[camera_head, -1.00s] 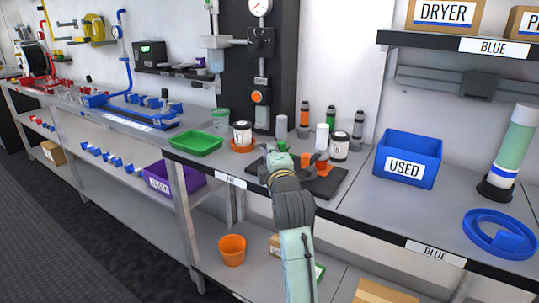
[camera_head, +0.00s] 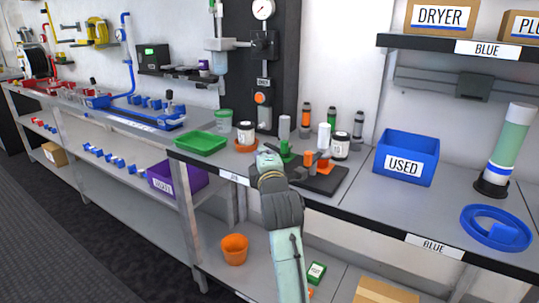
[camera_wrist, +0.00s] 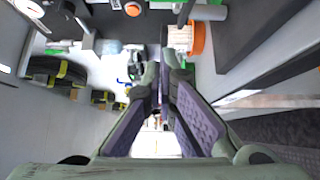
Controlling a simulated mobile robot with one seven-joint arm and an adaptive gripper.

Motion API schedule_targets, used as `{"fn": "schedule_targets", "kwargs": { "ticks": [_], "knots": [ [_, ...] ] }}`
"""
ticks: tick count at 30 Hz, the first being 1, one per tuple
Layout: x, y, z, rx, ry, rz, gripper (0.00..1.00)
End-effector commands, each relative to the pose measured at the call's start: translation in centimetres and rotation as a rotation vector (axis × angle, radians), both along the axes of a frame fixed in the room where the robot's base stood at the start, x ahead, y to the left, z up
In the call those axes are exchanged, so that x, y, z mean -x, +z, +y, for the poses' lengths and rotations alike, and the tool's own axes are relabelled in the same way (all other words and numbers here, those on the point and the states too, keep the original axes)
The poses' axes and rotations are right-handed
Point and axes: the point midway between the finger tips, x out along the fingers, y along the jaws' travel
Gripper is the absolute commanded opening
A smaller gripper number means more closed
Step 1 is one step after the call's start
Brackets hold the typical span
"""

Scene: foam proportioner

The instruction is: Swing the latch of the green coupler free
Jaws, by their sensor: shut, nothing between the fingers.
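The green coupler (camera_head: 285,151) stands on a dark base plate (camera_head: 325,181) on the bench, under a white cylinder (camera_head: 284,127). An orange coupler (camera_head: 308,159) stands to its right on the same plate. The green coupler's latch is too small to make out. My gripper is at the front left of the green coupler in the head view, its fingers hidden behind my wrist there. In the wrist view my gripper (camera_wrist: 166,66) shows its two fingers together with nothing between them. I cannot tell whether it touches the coupler.
A green tray (camera_head: 201,143), an orange dish (camera_head: 246,146) with a labelled jar (camera_head: 245,132), and another labelled jar (camera_head: 341,146) stand nearby. Upright bottles stand behind. A blue USED bin (camera_head: 405,158) is to the right, with clear bench in front of it.

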Motion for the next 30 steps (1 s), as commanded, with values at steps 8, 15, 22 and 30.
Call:
{"fn": "schedule_targets", "kwargs": {
  "ticks": [8, 15, 22, 30],
  "knots": [
    [5.5, -0.2, -3.7, -0.001, -0.008, -0.006, 0.0],
    [7.4, 0.0, -4.7, 0.0, -0.004, -0.005, 0.0],
    [7.6, 0.0, -4.8, 0.0, -0.003, -0.004, 0.0],
    [7.5, 1.0, -2.3, -0.037, 0.037, -0.036, 0.0]
  ]
}}
